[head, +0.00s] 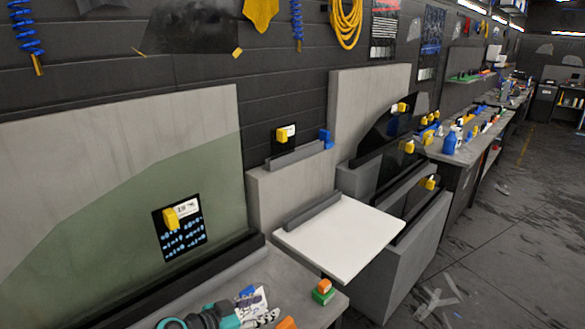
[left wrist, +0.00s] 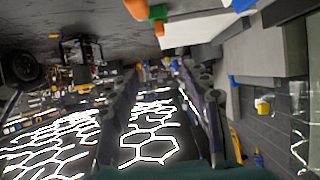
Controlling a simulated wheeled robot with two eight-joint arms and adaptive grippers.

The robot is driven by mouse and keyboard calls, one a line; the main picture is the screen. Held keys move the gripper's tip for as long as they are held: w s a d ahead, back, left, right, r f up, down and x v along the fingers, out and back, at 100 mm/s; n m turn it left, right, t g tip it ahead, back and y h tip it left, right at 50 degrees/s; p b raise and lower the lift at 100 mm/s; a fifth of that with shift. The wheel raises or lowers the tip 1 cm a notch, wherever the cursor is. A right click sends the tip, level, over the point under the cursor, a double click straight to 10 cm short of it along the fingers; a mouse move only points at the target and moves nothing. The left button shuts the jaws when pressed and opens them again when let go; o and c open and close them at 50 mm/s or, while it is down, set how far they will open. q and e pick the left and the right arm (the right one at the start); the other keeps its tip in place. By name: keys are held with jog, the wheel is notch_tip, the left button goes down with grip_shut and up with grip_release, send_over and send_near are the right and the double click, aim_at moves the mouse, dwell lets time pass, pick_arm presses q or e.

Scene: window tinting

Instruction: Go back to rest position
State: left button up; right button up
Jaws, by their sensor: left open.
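My left gripper (head: 205,318) shows at the bottom edge of the head view, dark with teal parts and partly cut off by the frame. It is over the near grey workbench (head: 285,275). In the left wrist view, its two dark fingers (left wrist: 160,85) stand apart with nothing between them. The wrist view looks tilted, with bright hexagonal lights behind the fingers. My right gripper is not in view.
A green and orange block (head: 323,292) and a blue-and-white item (head: 252,300) lie near the gripper. A tinted glass pane (head: 110,230) with a yellow clip (head: 170,218) stands behind. A white board (head: 340,235) juts out to the right. Open floor lies far right.

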pick_arm(q)
jog(key=s+a+f+n+g+y, duration=0.1)
jog(key=s+a+n+y, duration=0.35)
jog(key=s, duration=0.35)
jog(key=s+a+n+g+y, duration=0.1)
jog(key=s+a+n+y, duration=0.35)
jog(key=s, duration=0.45)
jog(key=shift+m, duration=0.3)
jog(key=f+b, duration=0.6)
jog(key=a+f+b, duration=0.1)
jog(key=f+b, duration=0.3)
